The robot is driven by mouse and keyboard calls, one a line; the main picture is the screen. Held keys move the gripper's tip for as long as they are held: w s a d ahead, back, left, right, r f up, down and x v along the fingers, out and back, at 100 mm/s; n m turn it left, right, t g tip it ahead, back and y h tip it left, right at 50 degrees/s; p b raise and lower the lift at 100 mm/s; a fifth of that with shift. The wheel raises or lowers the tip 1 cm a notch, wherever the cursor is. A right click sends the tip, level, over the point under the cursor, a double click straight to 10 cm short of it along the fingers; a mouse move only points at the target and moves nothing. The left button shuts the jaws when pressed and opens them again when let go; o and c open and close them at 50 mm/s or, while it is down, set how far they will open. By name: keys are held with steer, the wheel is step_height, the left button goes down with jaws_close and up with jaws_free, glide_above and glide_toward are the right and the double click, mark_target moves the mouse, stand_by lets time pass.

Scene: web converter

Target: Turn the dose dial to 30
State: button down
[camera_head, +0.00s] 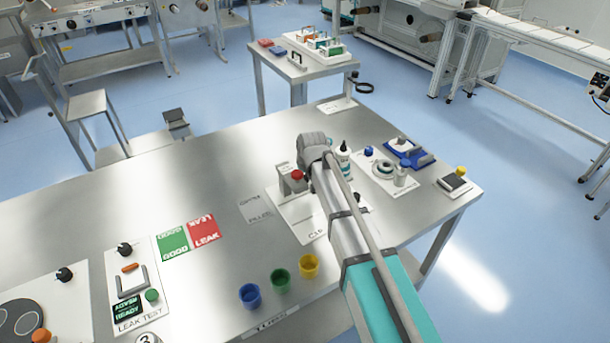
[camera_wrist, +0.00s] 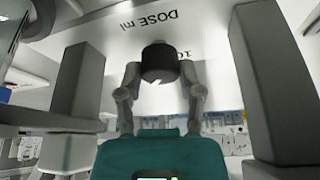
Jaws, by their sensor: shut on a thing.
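In the wrist view my gripper (camera_wrist: 160,72) has its two grey fingers on either side of the black dose dial (camera_wrist: 160,60) and is shut on it. A small white mark shows at the dial's lower edge. The pale panel (camera_wrist: 110,35) behind it carries "DOSE ml" and a "10", both upside down. Other scale figures are hidden, so I cannot read the setting. In the head view my arm hides the dial and the fingers; the filling station's white base (camera_head: 298,216) shows beside my arm.
Two grey uprights (camera_wrist: 80,85) (camera_wrist: 268,85) flank my gripper in the wrist view. In the head view a red button (camera_head: 297,174) and a white bottle (camera_head: 343,160) stand close to my wrist. Blue, yellow and green cups (camera_head: 280,280) stand near the front edge. The table's back left is clear.

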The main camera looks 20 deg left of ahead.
steer(key=shift+s, duration=0.1)
steer(key=shift+c, duration=1.3)
jaws_free()
steer(key=shift+n, duration=0.6)
